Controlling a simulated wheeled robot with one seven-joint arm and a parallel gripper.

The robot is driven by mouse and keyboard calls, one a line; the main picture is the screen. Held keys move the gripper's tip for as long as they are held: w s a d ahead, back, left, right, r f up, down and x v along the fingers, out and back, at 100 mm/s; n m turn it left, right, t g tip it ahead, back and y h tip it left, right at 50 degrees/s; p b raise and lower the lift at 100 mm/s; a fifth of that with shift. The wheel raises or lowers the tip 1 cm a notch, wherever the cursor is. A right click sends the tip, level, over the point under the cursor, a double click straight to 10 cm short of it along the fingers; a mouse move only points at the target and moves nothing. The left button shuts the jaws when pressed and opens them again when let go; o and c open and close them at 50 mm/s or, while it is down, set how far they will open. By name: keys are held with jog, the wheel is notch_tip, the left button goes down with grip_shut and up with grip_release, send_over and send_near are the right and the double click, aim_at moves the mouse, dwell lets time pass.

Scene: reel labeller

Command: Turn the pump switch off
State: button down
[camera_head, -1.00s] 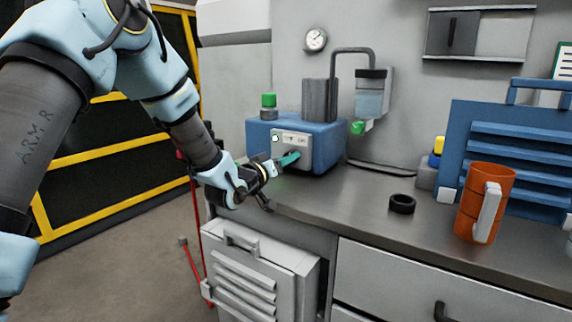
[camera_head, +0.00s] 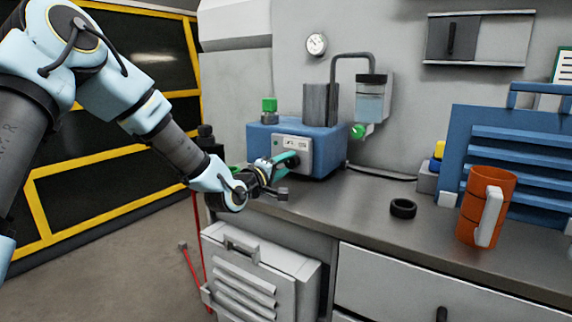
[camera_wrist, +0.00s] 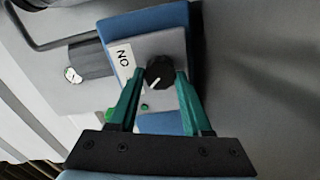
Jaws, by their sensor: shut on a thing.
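The pump (camera_head: 318,135) is a blue box with a pale front panel (camera_head: 306,143) at the back of the bench. In the wrist view, its switch is a round black knob (camera_wrist: 159,73) with a white pointer line towards the picture's lower left. A white label (camera_wrist: 123,59) beside it reads ON, upside down. My gripper (camera_head: 291,160) is at the panel, its teal fingers on either side of the knob and shut on it, as the wrist view (camera_wrist: 161,75) shows. A small green lamp (camera_wrist: 144,107) sits on the panel.
A green-capped bottle (camera_head: 269,106) and a grey block (camera_head: 320,104) stand on the pump. A clear reservoir (camera_head: 371,100) hangs behind it. A black ring (camera_head: 403,208), an orange mug (camera_head: 484,205) and a blue louvred case (camera_head: 520,150) are to the right on the bench.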

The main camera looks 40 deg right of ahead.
jog(key=shift+n, duration=0.7)
jog(key=shift+c, duration=1.7)
grip_release()
jog(key=shift+a, duration=0.1)
jog(key=b+v, duration=0.1)
jog(key=v, duration=0.9)
jog(key=shift+a, duration=0.3)
jog(key=shift+f, duration=0.1)
